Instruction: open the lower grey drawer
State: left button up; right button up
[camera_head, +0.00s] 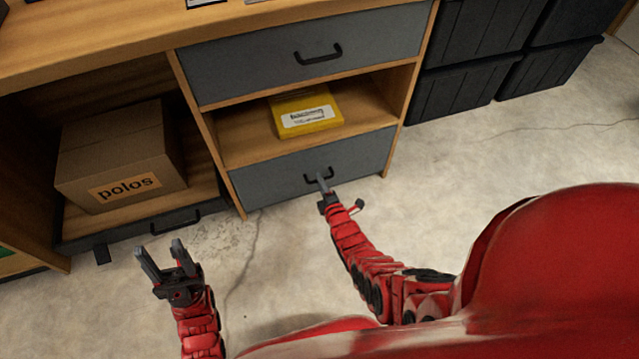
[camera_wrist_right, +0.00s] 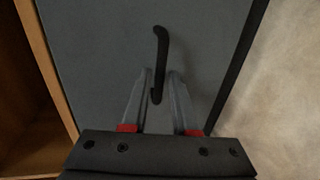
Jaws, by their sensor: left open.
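The lower grey drawer (camera_head: 270,178) sits at the bottom of the wooden unit, its front flush and shut. Its black bar handle (camera_head: 311,178) is partly covered by my right gripper (camera_head: 323,184). In the right wrist view the handle (camera_wrist_right: 160,50) stands lengthwise, with its lower end between the fingers of my right gripper (camera_wrist_right: 158,80). Those fingers are apart, one on each side of the handle, with a small gap showing; I cannot tell whether either touches. My left gripper (camera_head: 162,256) is open and empty above the floor, left of the drawer.
An upper grey drawer (camera_head: 240,65) is shut above an open shelf holding a yellow box (camera_head: 290,103). A cardboard box marked "polos" (camera_head: 105,150) stands in the left bay. Black bins (camera_head: 450,95) are stacked at right. The concrete floor (camera_head: 460,160) before the drawer is clear except for my arms.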

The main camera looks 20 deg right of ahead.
jog(key=shift+w+f, duration=0.1)
jog(key=shift+w, duration=0.6)
grip_shut()
dwell(1.0)
